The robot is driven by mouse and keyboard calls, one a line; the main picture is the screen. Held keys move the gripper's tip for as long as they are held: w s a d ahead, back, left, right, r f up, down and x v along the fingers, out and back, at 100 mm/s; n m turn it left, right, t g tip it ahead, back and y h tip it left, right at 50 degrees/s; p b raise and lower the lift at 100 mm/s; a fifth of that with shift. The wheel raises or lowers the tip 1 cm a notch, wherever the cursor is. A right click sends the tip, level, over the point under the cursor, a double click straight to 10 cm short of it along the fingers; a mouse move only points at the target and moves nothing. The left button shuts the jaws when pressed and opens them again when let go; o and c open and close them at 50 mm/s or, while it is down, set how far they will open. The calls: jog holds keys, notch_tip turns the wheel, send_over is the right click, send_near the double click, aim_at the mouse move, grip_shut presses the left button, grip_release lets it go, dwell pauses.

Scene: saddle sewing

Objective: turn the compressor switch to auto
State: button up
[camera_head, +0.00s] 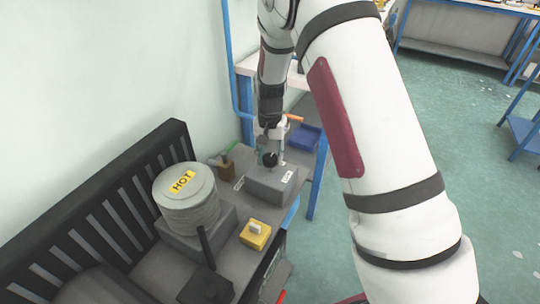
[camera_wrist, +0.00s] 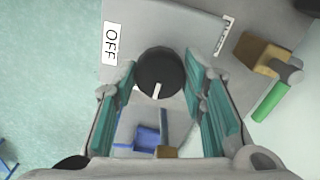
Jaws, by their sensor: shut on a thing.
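The compressor switch is a round black knob (camera_wrist: 160,78) with a white pointer line, on top of a grey box (camera_head: 266,188). In the wrist view it sits between the teal finger pads of my gripper (camera_wrist: 160,92), which is shut on it. The white pointer points down in that view, slightly left. An OFF label (camera_wrist: 111,44) lies left of the knob. A second label (camera_wrist: 224,36) lies to its right, too small to read surely. In the head view my gripper (camera_head: 271,158) is above the grey box, pointing down at the knob.
A grey ribbed cylinder marked HOT (camera_head: 188,195) stands left of the box. A yellow block with a white knob (camera_head: 256,234) is in front. A brass valve with a green handle (camera_head: 227,166) stands behind left. A blue bin (camera_head: 304,138) is behind. Open floor lies right.

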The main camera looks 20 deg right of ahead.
aim_at(270, 157)
jog(key=o, duration=1.2)
jog(key=shift+c, duration=0.2)
jog(key=shift+r, duration=0.1)
notch_tip(270, 157, up, 12)
